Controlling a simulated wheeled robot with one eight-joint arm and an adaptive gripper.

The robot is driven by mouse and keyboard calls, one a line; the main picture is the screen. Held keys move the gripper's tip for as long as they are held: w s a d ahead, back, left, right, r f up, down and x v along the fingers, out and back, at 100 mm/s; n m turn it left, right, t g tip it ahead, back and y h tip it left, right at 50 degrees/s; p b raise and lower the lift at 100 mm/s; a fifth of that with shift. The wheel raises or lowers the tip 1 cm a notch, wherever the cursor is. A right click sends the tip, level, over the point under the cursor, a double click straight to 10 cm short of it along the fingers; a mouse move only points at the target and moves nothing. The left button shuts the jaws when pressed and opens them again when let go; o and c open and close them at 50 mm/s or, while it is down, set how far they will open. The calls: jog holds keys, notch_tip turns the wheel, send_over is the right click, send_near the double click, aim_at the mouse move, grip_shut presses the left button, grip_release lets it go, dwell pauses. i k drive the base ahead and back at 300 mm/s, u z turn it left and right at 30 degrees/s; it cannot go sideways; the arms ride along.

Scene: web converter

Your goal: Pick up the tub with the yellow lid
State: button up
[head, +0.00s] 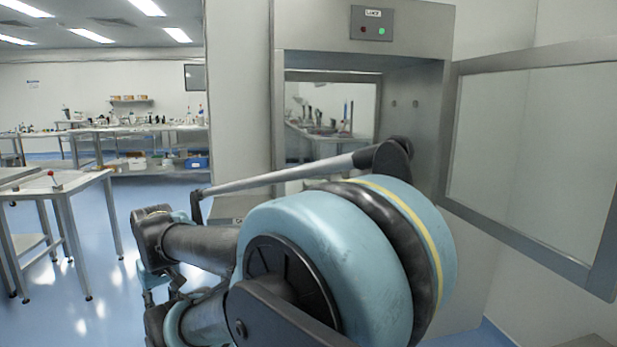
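I cannot make out a tub with a yellow lid anywhere in the head view. Large light-blue and black rounded parts, apparently my own arm, fill the lower middle and hide much behind them. Dark jointed parts at the left end of this arm may include my gripper, but I cannot make out its fingertips or whether it holds anything.
A metal pass-through hatch (428,120) stands ahead, its framed glass door (535,140) swung open at right. Benches with bottles and a blue bin (197,163) line the back. Blue floor (95,270) is clear at left.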

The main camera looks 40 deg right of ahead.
aim_at(326, 176)
jog(key=z, duration=0.05)
jog(key=k, duration=1.05)
jog(key=z, duration=1.55)
jog(key=i, duration=0.85)
jog(key=z, duration=0.05)
